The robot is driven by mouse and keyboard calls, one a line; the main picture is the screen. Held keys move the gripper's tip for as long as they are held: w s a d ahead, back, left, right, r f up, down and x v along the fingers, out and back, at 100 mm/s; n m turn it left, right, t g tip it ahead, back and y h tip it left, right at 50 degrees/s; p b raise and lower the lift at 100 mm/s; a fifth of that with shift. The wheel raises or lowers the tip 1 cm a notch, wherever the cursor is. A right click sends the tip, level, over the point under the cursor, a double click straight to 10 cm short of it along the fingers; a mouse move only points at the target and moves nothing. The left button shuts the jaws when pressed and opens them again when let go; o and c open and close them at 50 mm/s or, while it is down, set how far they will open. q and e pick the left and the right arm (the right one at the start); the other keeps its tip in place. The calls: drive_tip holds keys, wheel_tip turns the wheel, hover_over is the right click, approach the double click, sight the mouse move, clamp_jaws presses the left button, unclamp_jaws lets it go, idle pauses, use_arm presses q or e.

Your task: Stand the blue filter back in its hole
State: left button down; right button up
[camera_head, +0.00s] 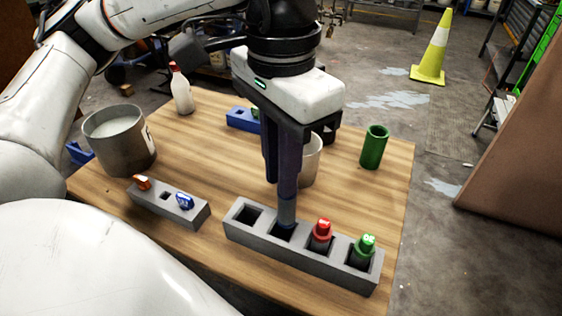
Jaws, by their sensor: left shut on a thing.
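The grey block with square holes (300,266) stands near the front of the wooden table. Its leftmost hole (248,215) is empty. A red filter (321,234) stands in the third hole and a green filter (365,246) in the fourth. My left gripper (287,196) points straight down over the second hole, shut on the blue filter (287,213). Only a dull blue-grey lower part of the filter shows, upright between the fingers. Its lower end is at the mouth of the second hole; I cannot tell how deep it is. My right gripper is not in view.
A smaller grey block (150,205) with orange and blue pieces stands to the left. A metal pot (118,140), a white bottle (182,90), a blue block (240,118) and a green cup (373,147) stand farther back. A pale cup (311,160) is partly hidden behind my gripper.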

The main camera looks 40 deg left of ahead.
use_arm(q)
drive_tip(key=shift+s, duration=0.1)
idle(0.6)
drive_tip(key=shift+s+a, duration=0.1)
drive_tip(key=shift+s, duration=0.2)
wheel_tip(320, 180, down, 6)
drive_tip(key=b, duration=0.7)
idle(4.1)
drive_tip(key=c, duration=1.3)
unclamp_jaws()
drive_tip(key=shift+f, duration=0.1)
wheel_tip(320, 180, up, 7)
drive_tip(key=p, duration=0.5)
